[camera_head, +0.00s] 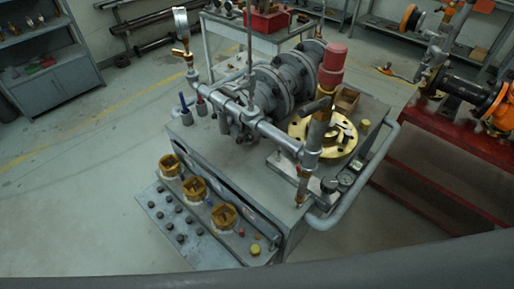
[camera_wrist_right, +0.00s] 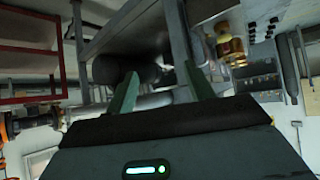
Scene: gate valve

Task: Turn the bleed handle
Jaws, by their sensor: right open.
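A grey valve and pipe assembly (camera_head: 280,88) stands on a grey bench in the head view. I cannot tell which of these is the bleed handle. My right gripper (camera_wrist_right: 160,69) shows only in the right wrist view; its two green fingers are apart and nothing is seen held between them. My left gripper is in neither view.
The grey bench (camera_head: 235,160) has a curved rail (camera_head: 362,190) on its right and a lower front panel with brass fittings (camera_head: 194,188). A red bench (camera_head: 420,170) stands at right. A cabinet (camera_head: 52,80) is at far left. The floor at left is clear.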

